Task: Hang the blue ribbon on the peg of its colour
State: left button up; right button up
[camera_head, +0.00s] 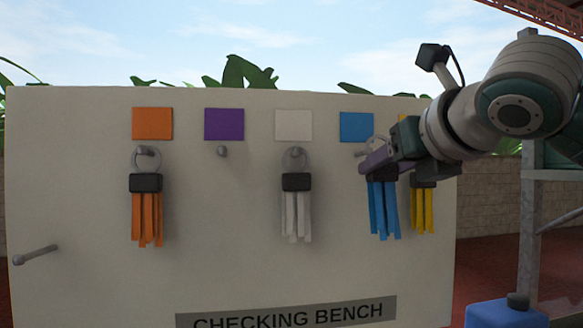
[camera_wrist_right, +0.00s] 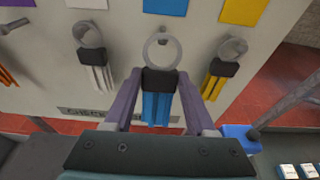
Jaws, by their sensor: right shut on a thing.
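The blue ribbon (camera_head: 384,208) has a dark clip block, blue strips and a pale ring on top. My right gripper (camera_head: 378,163) is shut on its dark block, with the strips hanging below. In the right wrist view, the gripper (camera_wrist_right: 158,100) has a finger on each side of the block, and the ring (camera_wrist_right: 162,50) stands upright. The blue square (camera_head: 357,127) is on the board above. A peg tip (camera_head: 360,153) shows below that square, beside the ring; the gripper partly hides this area. I cannot tell whether the ring is around the peg. My left gripper is out of view.
Orange (camera_head: 147,215), white (camera_head: 297,215) and yellow (camera_head: 424,208) ribbons hang on the board (camera_head: 80,200). The yellow one is close right of the blue ribbon. The peg (camera_head: 222,151) under the purple square is bare. Another bare peg (camera_head: 35,255) sticks out at lower left.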

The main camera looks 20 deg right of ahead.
jog(key=x, duration=0.5)
jog(key=shift+w, duration=0.3)
dwell(0.5)
dwell(0.4)
jog(key=o, duration=1.4)
